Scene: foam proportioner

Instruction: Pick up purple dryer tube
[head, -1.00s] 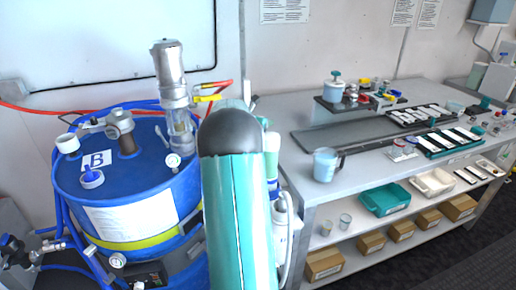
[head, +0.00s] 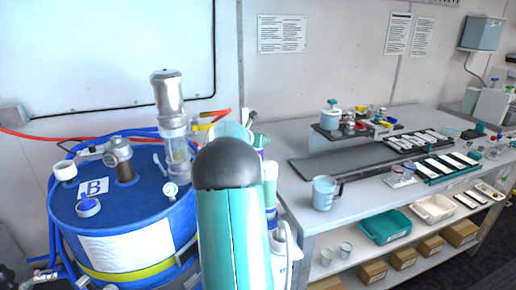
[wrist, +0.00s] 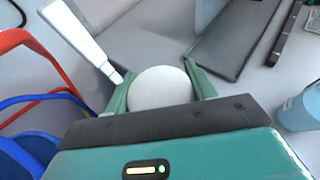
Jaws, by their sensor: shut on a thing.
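In the wrist view my gripper (wrist: 160,82) has its two green fingers on either side of a white round-topped thing (wrist: 161,88), shut on it. Only its smooth white top shows, and its lower part is hidden under it and by my gripper body. No purple shows on it, so I cannot tell from its colour whether it is the dryer tube. In the head view my teal arm with its dark grey joint stands in the middle and hides my fingers and the held thing.
A blue drum (head: 120,235) with a clear, metal-topped cylinder (head: 172,125) stands left. The grey bench (head: 300,172) at right holds a blue jug (head: 324,192) and a dark tray (head: 345,160). A white stick (wrist: 82,38) lies close left of my fingers in the wrist view.

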